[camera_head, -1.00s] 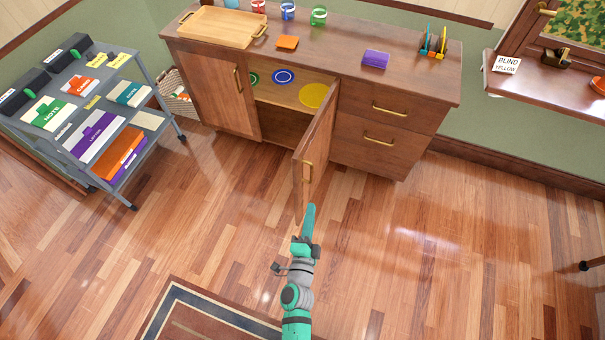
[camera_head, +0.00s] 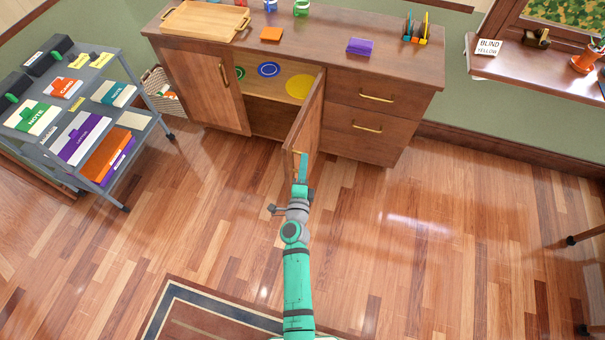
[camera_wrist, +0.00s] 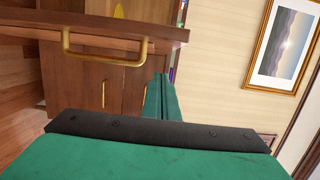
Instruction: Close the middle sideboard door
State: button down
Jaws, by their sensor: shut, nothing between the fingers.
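The wooden sideboard (camera_head: 350,52) stands against the wall. Its middle door (camera_head: 308,122) is swung open toward me, hinged on its right side beside the drawers. My gripper (camera_head: 301,160) is shut and empty, close to the door's front edge and handle; I cannot tell whether it touches. In the wrist view the door (camera_wrist: 120,30) spans the upper left as a wooden panel with a brass handle (camera_wrist: 100,58). The gripper fingers (camera_wrist: 160,95) are together, just right of that handle. In the head view the gripper hides most of the handle.
Inside the open compartment are a blue plate (camera_head: 268,69) and a yellow plate (camera_head: 299,86). The left door (camera_head: 205,88) and the drawers (camera_head: 370,97) are shut. A grey trolley (camera_head: 130,165) stands at left.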

jog(key=w+a, duration=0.1)
jog(key=a, duration=0.1)
jog(key=w+a, duration=0.1)
jog(key=a, duration=0.1)
jog(key=shift+w, duration=0.2)
jog(key=shift+d, duration=0.1)
